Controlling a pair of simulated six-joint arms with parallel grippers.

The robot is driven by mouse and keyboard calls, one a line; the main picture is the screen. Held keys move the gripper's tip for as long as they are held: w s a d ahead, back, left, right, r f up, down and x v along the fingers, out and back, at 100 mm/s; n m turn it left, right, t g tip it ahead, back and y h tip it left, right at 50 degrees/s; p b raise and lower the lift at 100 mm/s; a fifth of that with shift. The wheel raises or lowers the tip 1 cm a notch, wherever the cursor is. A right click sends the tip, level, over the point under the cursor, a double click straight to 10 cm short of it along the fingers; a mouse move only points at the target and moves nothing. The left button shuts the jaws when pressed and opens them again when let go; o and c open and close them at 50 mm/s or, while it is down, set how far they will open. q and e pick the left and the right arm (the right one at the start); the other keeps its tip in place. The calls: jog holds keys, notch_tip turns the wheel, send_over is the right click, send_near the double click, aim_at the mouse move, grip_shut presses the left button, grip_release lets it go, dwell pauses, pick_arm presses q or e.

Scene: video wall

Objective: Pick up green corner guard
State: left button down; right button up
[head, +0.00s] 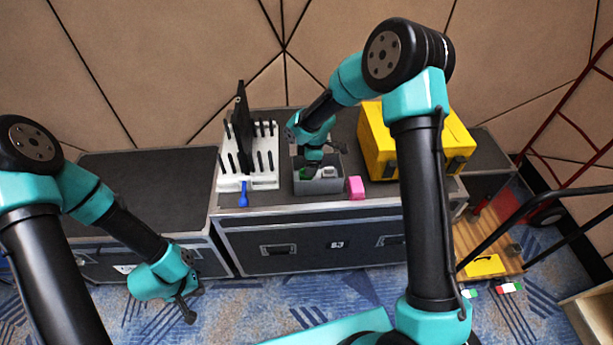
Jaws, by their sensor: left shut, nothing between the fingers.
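A grey open bin (318,187) stands on the dark top of the case. A small green piece (305,174) shows inside it at the left, likely the green corner guard, partly hidden by my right gripper. A whitish piece (328,172) lies beside it in the bin. My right gripper (313,166) points down into the bin, over or at the green piece; its fingers are too small and covered to tell if they hold anything. My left gripper (189,308) is shut and empty, hanging in front of the cases above the carpet.
A white rack with black pegs (262,180) stands left of the bin, with a blue tool (243,194) at its front. A pink block (356,188) sits right of the bin, and a yellow case (378,145) behind it. The left case top (140,185) is clear.

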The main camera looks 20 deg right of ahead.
jog(key=shift+a+f, duration=0.1)
jog(key=shift+f, duration=0.85)
jog(key=shift+w+a+f, duration=0.1)
jog(key=shift+a+f, duration=0.1)
jog(key=shift+f, duration=0.65)
jog(key=shift+a+f, duration=0.2)
jog(key=shift+f, duration=0.65)
jog(key=shift+w+a+f, duration=0.1)
jog(key=shift+a+f, duration=0.1)
jog(key=shift+f, duration=0.65)
jog(key=c, duration=1)
jog(key=shift+r, duration=0.1)
notch_tip(320, 180, up, 10)
jog(key=shift+f, duration=0.1)
